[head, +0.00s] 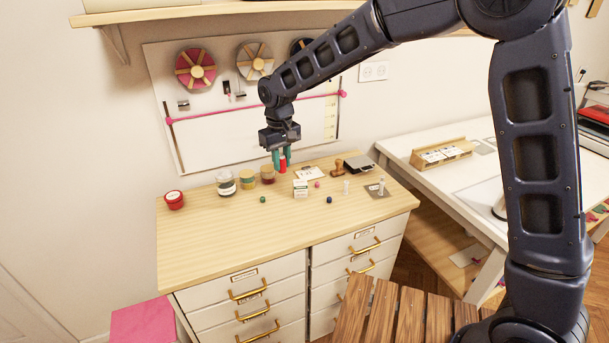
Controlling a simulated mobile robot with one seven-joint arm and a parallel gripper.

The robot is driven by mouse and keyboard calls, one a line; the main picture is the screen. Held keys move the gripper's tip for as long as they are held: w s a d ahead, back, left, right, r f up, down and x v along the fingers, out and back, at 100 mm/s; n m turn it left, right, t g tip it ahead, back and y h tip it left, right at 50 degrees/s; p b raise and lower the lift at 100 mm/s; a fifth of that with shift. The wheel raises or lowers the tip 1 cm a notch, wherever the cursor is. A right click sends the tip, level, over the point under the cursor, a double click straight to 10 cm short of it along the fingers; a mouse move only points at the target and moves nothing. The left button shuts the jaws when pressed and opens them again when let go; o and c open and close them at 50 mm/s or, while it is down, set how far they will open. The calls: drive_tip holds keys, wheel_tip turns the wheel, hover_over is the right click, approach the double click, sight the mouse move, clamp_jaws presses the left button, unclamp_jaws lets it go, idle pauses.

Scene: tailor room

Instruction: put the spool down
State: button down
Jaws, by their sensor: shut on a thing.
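A small red spool (283,166) is held between the fingers of my gripper (282,159). The gripper points down over the back middle of the wooden-topped drawer cabinet (215,255). The fingers are green and close around the spool's sides. The spool hangs upright near the cabinet top. I cannot tell whether its lower end touches the surface.
Jars (226,183) stand left of the gripper, with a red tin (174,200) at the far left. A small white box (300,188), a stamp (338,169) and small bottles (381,185) stand nearby. The cabinet's front left top is clear.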

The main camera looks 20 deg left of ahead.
drive_tip(key=shift+w+d+r, duration=0.15)
drive_tip(key=shift+w, duration=0.15)
drive_tip(key=w+d+n, duration=0.2)
drive_tip(key=w+d, duration=0.8)
drive_tip(key=w, duration=0.4)
drive_tip(key=n, duration=0.3)
hover_over(371, 190)
drive_tip(key=f, duration=1.9)
drive_tip(key=shift+w+f, duration=0.2)
drive_tip(key=shift+f, duration=0.05)
drive_tip(key=shift+f, duration=0.1)
drive_tip(key=c, duration=1.5)
unclamp_jaws()
drive_tip(key=shift+o, duration=1.2)
